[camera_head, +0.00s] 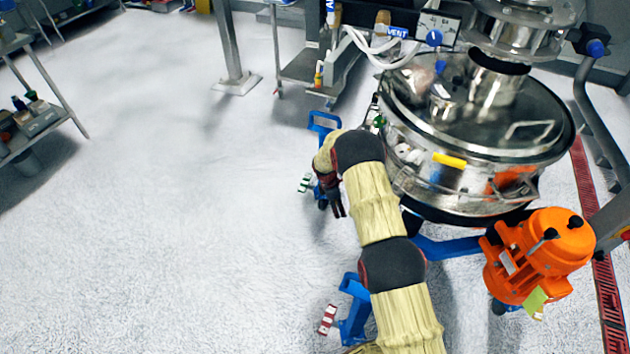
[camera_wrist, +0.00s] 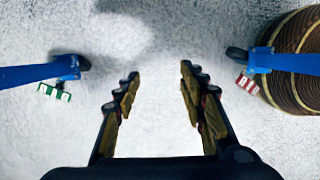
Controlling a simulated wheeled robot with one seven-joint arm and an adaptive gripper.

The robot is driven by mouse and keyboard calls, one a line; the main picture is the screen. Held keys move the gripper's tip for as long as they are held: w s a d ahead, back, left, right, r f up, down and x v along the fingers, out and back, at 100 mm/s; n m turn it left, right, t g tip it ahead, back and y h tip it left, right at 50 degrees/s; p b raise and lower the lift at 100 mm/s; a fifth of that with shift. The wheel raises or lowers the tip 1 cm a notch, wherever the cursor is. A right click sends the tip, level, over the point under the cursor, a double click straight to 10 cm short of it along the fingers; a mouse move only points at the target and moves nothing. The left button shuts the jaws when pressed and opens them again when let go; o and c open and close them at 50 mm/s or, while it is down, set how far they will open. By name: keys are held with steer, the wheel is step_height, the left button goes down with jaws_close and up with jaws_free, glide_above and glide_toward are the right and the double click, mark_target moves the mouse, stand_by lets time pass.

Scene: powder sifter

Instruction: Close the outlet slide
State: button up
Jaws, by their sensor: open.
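The round steel sifter (camera_head: 475,140) stands at the right of the head view, with a shiny lid and a yellow label on its side. I cannot make out the outlet slide in either view; my arm covers part of the sifter's lower left side. My gripper (camera_head: 336,200) points down beside the sifter's left edge, partly hidden by my arm. In the wrist view my gripper (camera_wrist: 158,76) is open and empty, its fingers wide apart over bare floor, touching nothing.
Blue wheeled legs (camera_head: 354,308) stick out under the sifter, one with a red-and-white tag (camera_head: 327,320). A leg with a green-and-white tag (camera_wrist: 54,92) shows in the wrist view. An orange motor (camera_head: 540,255) is at lower right.

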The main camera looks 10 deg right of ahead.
steer(key=a+p, duration=0.1)
steer(key=a, duration=0.7)
step_height(320, 180, up, 19)
steer(key=a+m+p, duration=0.1)
steer(key=m+p, duration=0.1)
steer(key=p, duration=0.1)
steer(key=shift+s+a+r, duration=0.15)
steer(key=shift+s+a, duration=0.05)
